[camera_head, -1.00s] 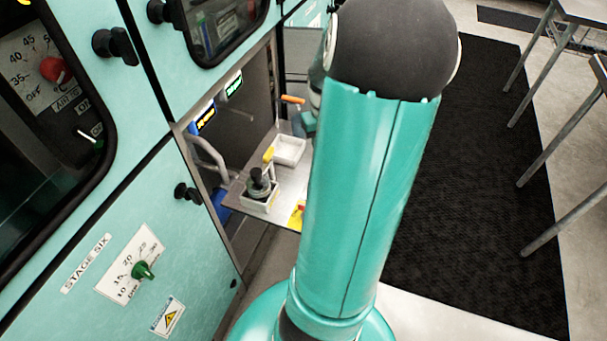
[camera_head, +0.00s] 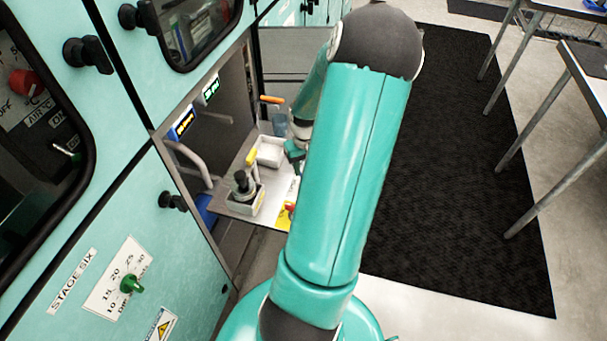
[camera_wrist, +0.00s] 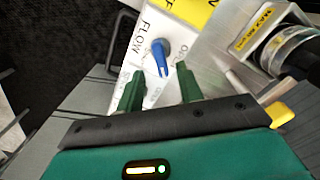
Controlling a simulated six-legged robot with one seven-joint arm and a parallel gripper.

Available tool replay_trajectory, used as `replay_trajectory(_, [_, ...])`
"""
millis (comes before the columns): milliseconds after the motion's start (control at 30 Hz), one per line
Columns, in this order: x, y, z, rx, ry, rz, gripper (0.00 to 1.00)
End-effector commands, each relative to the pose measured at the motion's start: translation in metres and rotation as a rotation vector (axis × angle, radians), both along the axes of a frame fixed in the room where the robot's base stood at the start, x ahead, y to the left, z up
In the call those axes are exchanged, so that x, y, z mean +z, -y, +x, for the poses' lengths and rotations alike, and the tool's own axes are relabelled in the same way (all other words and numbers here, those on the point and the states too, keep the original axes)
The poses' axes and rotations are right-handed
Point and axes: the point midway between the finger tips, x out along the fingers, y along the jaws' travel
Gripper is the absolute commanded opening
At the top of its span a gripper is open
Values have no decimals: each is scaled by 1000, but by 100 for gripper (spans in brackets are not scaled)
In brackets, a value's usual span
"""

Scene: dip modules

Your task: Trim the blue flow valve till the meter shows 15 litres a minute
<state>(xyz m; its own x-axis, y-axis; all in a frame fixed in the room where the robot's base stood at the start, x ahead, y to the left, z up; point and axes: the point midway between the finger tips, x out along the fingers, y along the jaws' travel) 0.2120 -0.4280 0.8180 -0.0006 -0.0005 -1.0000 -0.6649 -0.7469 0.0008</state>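The blue flow valve (camera_wrist: 161,55) is a lever knob on a white plate marked FLOW (camera_wrist: 146,44) in the wrist view. My gripper (camera_wrist: 158,80) is open, its two green fingers apart, with the lever's tip pointing down between their ends. I cannot tell whether a finger touches it. In the head view my arm hides the blue valve. Two small lit displays, one blue-framed (camera_head: 182,124) and one green (camera_head: 211,89), are on the recess wall; their digits are too small to read, and I cannot tell which is the flow meter.
A steel shelf (camera_head: 228,205) holds a white tray (camera_head: 270,152) and a black-knobbed device (camera_head: 243,186). A clear round fitting (camera_wrist: 289,50) stands right of the valve. A green STAGE SIX knob (camera_head: 131,284) is on the cabinet. The black mat (camera_head: 450,170) is clear.

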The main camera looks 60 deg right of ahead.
Motion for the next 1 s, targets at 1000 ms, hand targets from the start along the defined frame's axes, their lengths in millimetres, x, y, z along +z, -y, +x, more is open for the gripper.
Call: replay_trajectory(1000, [-44, -1, 4, -9, -1, -1, 0])
